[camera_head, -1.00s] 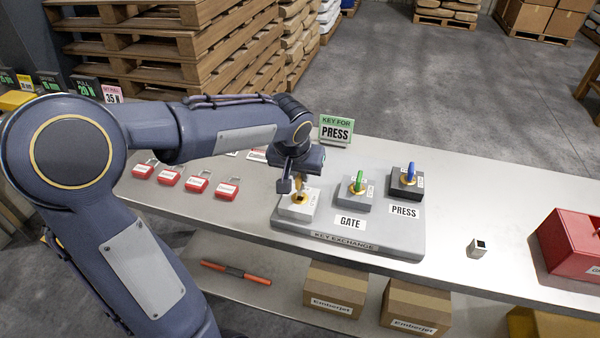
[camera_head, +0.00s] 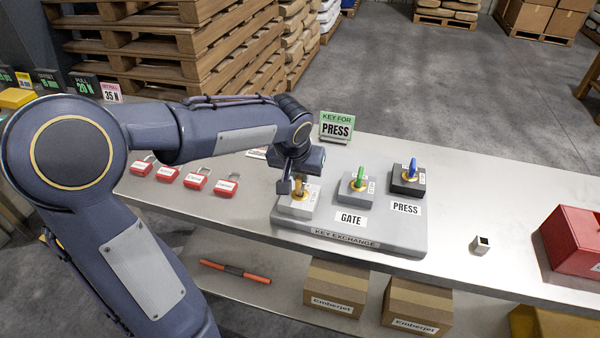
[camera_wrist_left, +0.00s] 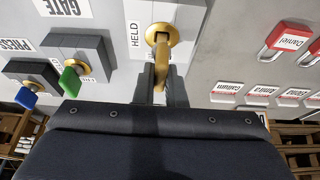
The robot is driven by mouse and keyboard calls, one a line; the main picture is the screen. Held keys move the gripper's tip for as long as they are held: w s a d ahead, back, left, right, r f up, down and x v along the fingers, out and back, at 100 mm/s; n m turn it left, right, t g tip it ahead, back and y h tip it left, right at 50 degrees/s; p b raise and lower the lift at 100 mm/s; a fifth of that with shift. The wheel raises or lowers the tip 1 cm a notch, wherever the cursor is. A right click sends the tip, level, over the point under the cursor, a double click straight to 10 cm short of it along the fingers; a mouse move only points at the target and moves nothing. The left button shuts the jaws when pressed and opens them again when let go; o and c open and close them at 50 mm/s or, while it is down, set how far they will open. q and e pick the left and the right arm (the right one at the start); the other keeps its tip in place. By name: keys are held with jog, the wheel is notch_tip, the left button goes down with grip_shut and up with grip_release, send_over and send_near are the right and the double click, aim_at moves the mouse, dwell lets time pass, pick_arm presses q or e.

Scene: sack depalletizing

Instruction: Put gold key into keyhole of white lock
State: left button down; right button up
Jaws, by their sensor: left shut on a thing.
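The white lock (camera_head: 297,206) is the left-most block on the grey key exchange board (camera_head: 378,243); its HELD label and round gold keyhole collar (camera_wrist_left: 174,32) show in the left wrist view. My left gripper (camera_head: 298,187) is right above it, shut on the gold key (camera_wrist_left: 162,62). The key's far end is at the keyhole, lined up with the collar; I cannot tell how deep it sits. The fingers partly hide the key in the head view. My right gripper is not in view.
A grey lock with a green key (camera_head: 357,180) and a black lock with a blue key (camera_head: 412,168) stand to the right. Red padlocks (camera_head: 196,180) lie to the left. A green-topped sign (camera_head: 336,127) stands behind. A red box (camera_head: 575,240) is far right.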

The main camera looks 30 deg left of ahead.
aim_at(299, 176)
pick_arm(q)
jog(key=shift+f+b, duration=0.9)
jog(key=shift+f, duration=0.1)
jog(key=c, duration=1.4)
grip_release()
jog(key=shift+r, duration=0.1)
jog(key=v, duration=0.7)
jog(key=shift+s+r+p, duration=0.15)
jog(key=shift+r+p, duration=0.15)
jog(key=shift+r, duration=0.05)
jog(key=s+d+f+h+p, duration=0.1)
jog(key=s+d+h, duration=0.1)
jog(key=s, duration=0.7)
jog(key=s+d+f+m+t+h+p, duration=0.1)
jog(key=s+d, duration=0.3)
jog(key=s, duration=0.6)
jog(key=shift+s+d+f+h+p, duration=0.25)
jog(key=shift+d+f+h+p, duration=0.25)
jog(key=shift+h, duration=0.4)
